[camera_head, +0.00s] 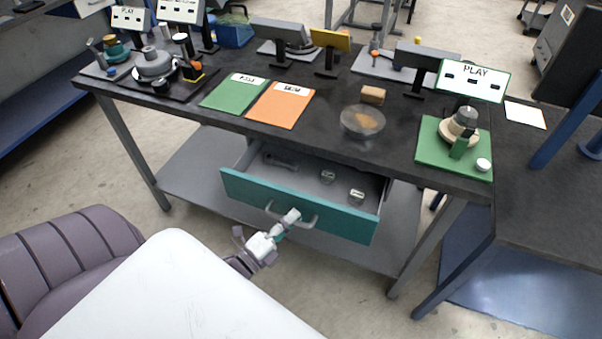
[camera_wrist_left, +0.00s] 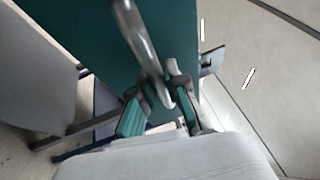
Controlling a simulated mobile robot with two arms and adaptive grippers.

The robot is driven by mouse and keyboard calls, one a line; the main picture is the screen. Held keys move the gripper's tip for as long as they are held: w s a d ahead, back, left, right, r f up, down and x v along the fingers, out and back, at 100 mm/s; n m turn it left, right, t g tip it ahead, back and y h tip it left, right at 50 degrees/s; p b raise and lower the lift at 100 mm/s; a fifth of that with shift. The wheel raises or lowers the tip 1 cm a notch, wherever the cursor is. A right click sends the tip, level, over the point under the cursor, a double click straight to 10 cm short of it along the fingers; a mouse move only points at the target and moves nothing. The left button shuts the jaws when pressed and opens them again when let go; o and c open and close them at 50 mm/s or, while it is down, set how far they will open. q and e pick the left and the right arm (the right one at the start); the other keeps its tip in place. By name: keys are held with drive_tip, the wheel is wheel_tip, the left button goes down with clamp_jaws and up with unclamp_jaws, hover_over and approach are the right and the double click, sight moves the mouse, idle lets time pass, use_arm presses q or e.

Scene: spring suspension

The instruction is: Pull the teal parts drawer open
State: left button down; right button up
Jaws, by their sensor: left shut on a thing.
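The teal parts drawer (camera_head: 345,218) hangs under the dark workbench top and stands open, with its grey inside showing in the head view. Several small parts lie in it. Its curved metal handle (camera_head: 308,222) is on the teal front. My left gripper (camera_head: 285,222) is at the handle, shut on it. In the left wrist view the gripper (camera_wrist_left: 160,105) has its fingers on either side of the handle bar (camera_wrist_left: 145,50), close to the teal drawer front (camera_wrist_left: 85,40). My right gripper is not in view.
On the workbench (camera_head: 225,120) are a green mat (camera_head: 235,92), an orange mat (camera_head: 281,105), a clear bowl (camera_head: 362,121) and a green board (camera_head: 430,150) with a stacked assembly. A grey lower shelf (camera_head: 195,165) is below the drawer.

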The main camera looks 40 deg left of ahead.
use_arm(q)
drive_tip(key=s+d+p, duration=0.1)
drive_tip(key=s+d, duration=0.1)
drive_tip(key=s, duration=0.9)
drive_tip(key=shift+s+d, duration=0.3)
drive_tip(key=shift+d, duration=0.1)
drive_tip(key=c, duration=1.2)
unclamp_jaws()
drive_tip(key=v, duration=1.2)
